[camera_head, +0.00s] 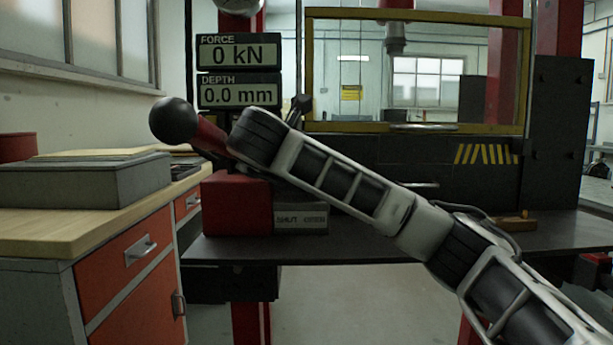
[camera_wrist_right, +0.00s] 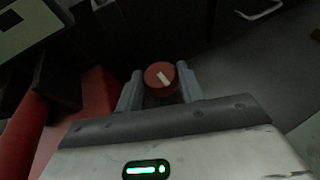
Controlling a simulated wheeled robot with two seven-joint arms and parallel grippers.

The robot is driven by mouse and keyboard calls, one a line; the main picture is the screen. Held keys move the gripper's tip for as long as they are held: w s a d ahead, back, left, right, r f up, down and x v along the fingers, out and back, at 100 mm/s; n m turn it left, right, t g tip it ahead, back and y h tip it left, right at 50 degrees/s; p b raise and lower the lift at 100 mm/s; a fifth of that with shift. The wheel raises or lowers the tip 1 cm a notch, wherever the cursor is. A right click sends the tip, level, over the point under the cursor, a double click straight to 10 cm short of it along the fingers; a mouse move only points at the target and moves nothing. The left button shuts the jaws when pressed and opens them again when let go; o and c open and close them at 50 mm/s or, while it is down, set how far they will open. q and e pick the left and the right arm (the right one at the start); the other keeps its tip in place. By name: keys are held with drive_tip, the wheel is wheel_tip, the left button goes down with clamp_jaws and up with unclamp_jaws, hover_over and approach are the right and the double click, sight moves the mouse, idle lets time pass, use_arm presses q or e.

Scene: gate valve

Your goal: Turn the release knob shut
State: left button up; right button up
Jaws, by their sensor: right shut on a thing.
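The release knob (camera_wrist_right: 159,71) is a round red knob with a white bar mark, seen in the right wrist view. The bar leans slightly, its top to the left. My right gripper (camera_wrist_right: 160,88) has one grey finger on each side of the knob and is shut on it. In the head view my right arm reaches in from the lower right, and the knob and fingers are hidden there. The red pump body (camera_head: 237,203) stands on the bench, with a grey plate (camera_head: 300,220) lettered SHUT and OPEN beside it. My left gripper is not in view.
A red lever with a black ball end (camera_head: 174,121) sticks out left of my wrist. Displays above read 0 kN (camera_head: 238,52) and 0.0 mm (camera_head: 239,93). A yellow-framed guard (camera_head: 440,127) stands behind my arm. A wooden-topped cabinet (camera_head: 95,222) is at left.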

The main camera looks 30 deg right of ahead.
drive_tip(key=shift+f, duration=0.15)
drive_tip(key=o, duration=1)
drive_tip(key=shift+r, duration=0.4)
wheel_tip(320, 180, up, 3)
drive_tip(key=shift+p, duration=0.45)
use_arm(q)
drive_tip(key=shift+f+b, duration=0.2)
drive_tip(key=shift+b, duration=0.3)
use_arm(e)
drive_tip(key=s+a+r, duration=0.2)
drive_tip(key=s+r, duration=0.1)
drive_tip(key=s, duration=0.1)
drive_tip(key=s+a+r, duration=0.2)
drive_tip(key=s+r, duration=0.1)
drive_tip(key=s, duration=0.1)
drive_tip(key=s+a+r, duration=0.3)
drive_tip(key=s, duration=0.1)
drive_tip(key=shift+a+r, duration=0.1)
drive_tip(key=shift+r, duration=0.05)
